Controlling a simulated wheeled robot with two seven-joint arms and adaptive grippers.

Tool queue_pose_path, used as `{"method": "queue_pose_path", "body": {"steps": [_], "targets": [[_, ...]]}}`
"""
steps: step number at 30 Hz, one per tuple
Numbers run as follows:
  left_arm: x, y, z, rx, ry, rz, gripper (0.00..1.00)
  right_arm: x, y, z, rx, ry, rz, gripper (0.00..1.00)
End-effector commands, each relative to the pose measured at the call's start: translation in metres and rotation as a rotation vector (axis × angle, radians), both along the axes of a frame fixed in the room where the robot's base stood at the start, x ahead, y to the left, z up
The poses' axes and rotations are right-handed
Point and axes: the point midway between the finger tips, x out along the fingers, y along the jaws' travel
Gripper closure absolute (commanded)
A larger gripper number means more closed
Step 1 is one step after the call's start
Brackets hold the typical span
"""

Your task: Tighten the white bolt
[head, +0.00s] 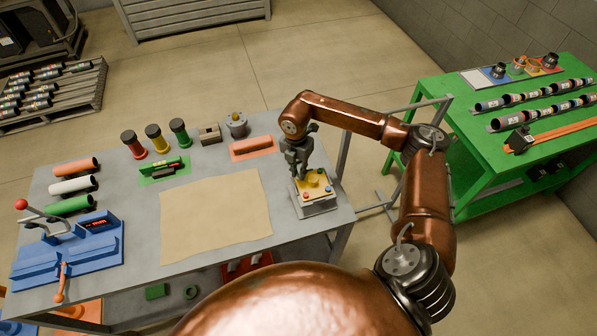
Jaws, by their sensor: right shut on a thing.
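A small grey fixture with a yellow top (315,181) stands at the right end of the grey table. A red bolt (306,195) and a blue bolt (328,189) show at its front corners. My right gripper (297,174) points down at the fixture's far left corner. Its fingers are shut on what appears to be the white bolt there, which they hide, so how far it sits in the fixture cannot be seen. My left gripper is not in view.
A beige mat (215,220) lies mid-table. Behind it stand red, yellow and green spools (155,139), a grey motor-like part (237,125) and an orange plate (254,148). A blue fixture (68,254) and coloured tubes (75,186) are at left. A green table (480,149) stands right.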

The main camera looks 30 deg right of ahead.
Motion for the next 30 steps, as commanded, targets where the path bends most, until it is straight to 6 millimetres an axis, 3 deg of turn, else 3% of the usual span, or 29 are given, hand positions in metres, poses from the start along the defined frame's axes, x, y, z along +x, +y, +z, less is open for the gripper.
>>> {"method": "queue_pose_path", "body": {"steps": [9,10,12,22,26,30], "targets": [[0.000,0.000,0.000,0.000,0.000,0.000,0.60,0.004,0.001,0.005,0.004,-0.012,-0.002,1.00],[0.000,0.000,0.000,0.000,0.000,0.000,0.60,0.004,0.001,0.005,0.004,-0.012,-0.001,0.84],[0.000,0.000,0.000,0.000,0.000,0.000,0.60,0.004,0.001,0.005,0.004,-0.012,-0.001,0.80],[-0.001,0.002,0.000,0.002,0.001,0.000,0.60,0.001,0.000,0.004,0.002,-0.005,-0.001,0.78],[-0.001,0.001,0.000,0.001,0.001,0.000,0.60,0.002,0.000,0.017,0.002,-0.005,-0.001,0.78],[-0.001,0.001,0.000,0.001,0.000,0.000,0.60,0.003,0.001,0.044,0.001,-0.008,-0.001,0.78]]}}
